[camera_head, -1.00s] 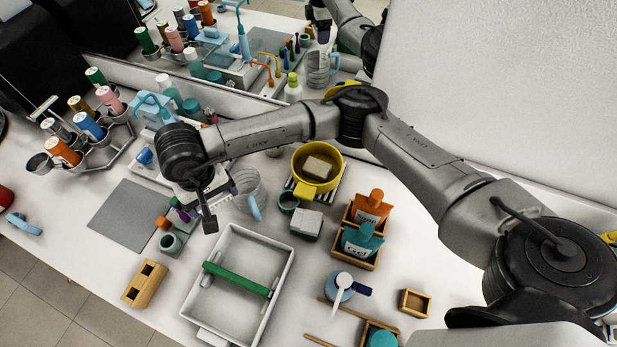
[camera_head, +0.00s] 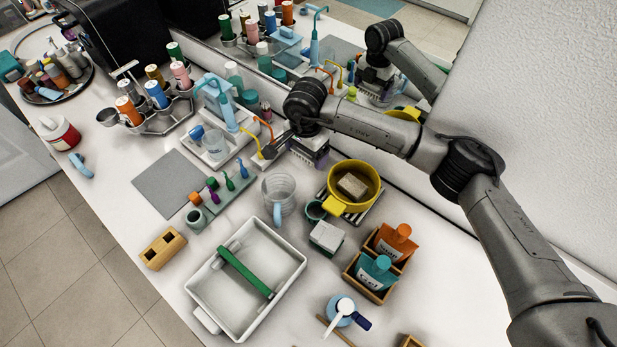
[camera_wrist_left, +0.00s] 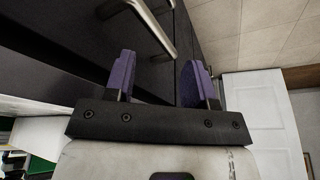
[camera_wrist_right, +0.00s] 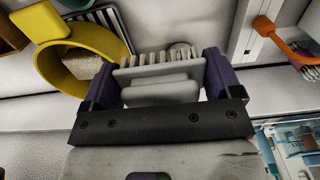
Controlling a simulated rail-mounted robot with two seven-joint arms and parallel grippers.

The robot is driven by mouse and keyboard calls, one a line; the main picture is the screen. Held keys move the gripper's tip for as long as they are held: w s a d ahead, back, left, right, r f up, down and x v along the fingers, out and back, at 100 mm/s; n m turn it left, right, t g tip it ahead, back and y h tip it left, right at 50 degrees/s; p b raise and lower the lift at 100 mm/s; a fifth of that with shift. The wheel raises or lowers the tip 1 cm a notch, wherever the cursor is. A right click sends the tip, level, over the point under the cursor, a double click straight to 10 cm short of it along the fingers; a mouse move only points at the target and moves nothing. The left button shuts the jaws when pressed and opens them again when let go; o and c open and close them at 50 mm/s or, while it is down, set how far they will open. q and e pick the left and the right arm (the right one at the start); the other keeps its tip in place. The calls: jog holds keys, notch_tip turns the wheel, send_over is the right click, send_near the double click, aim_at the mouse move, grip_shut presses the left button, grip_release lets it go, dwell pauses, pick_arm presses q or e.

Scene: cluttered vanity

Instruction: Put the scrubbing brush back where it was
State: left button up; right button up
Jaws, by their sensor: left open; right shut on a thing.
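The scrubbing brush (camera_wrist_right: 160,92) is pale grey-white with a row of bristles. My right gripper (camera_wrist_right: 160,75) is shut on it, with a purple finger at each end, and its bristles point away from the wrist. In the head view my right gripper (camera_head: 313,140) holds the brush (camera_head: 310,153) near the mirror, behind and left of the yellow pot. Whether the brush touches the counter is unclear. My left gripper (camera_wrist_left: 158,68) is open and empty in its wrist view, facing a dark surface with a metal handle; it is not in the head view.
The yellow pot (camera_head: 341,205) holds a tan block and sits on a striped rack. A clear jug (camera_head: 281,194), a small pale block (camera_head: 327,237) and a white tray (camera_head: 293,262) with a green bar lie nearer. Orange and yellow hooked tools stand left of my right gripper. The mirror runs behind.

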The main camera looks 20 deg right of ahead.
dwell(0.3)
send_over(307, 178)
notch_tip(307, 178, down, 6)
jog(key=shift+s+a+r, duration=0.1)
notch_tip(307, 178, down, 4)
jog(key=shift+r, duration=0.1)
dwell(0.4)
